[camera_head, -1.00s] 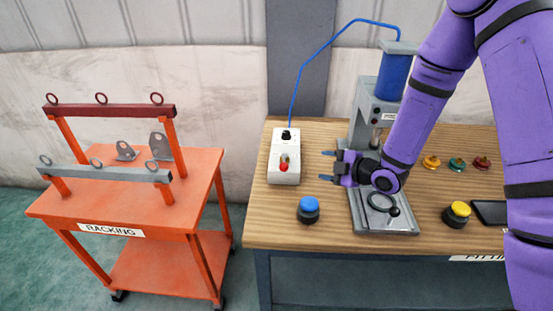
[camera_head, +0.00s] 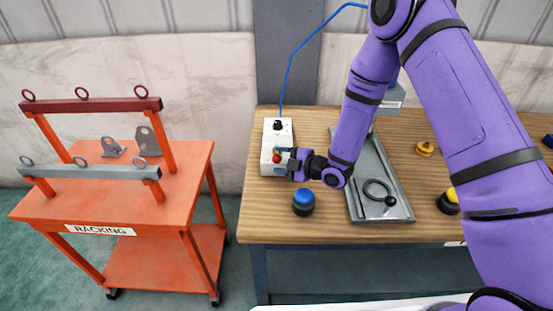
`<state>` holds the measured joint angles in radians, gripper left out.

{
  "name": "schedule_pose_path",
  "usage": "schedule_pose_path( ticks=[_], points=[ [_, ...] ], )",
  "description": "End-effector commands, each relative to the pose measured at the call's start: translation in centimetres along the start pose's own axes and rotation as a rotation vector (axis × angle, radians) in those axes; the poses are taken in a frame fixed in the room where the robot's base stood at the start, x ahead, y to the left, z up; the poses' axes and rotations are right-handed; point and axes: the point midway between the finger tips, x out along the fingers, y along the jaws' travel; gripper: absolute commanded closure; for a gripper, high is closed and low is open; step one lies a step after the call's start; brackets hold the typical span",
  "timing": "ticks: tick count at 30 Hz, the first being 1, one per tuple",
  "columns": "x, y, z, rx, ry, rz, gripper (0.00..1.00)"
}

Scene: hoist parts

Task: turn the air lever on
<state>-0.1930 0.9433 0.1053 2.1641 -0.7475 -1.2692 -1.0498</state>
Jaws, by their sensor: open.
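The white air box (camera_head: 268,136) stands at the left of the wooden table. It has a black knob (camera_head: 278,125) at its top and a lever with a red end (camera_head: 277,158) lower down. A blue hose (camera_head: 289,70) runs up from the box. My gripper (camera_head: 282,159) is open at the box's lower right, with its fingers reaching over the lever area. The fingers partly cover the lever, and I cannot tell whether they touch it.
A blue button (camera_head: 303,201) stands just in front of my gripper. A grey press base (camera_head: 358,205) with a ring lies to the right, under my arm. A yellow button (camera_head: 449,200) is farther right. An orange racking cart (camera_head: 60,200) stands left, apart from the table.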

Motion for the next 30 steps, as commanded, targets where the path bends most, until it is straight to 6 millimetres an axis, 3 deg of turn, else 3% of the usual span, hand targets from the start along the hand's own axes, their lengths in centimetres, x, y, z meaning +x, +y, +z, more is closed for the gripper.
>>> schedule_pose_path(
  ticks=[6,15,16,23,24,30],
  points=[
    [1.8,0.0,0.0,0.0,0.0,0.0,0.41],
    [2.0,0.0,0.0,0.001,0.0,0.0,0.41],
    [2.0,0.0,0.0,0.001,0.0,0.0,0.44],
    [2.0,0.0,0.0,0.001,0.0,0.0,0.96],
    [1.9,0.0,0.0,0.001,0.0,0.0,1.0],
    [1.9,0.1,0.1,-0.001,0.009,-0.006,1.0]
  ],
)
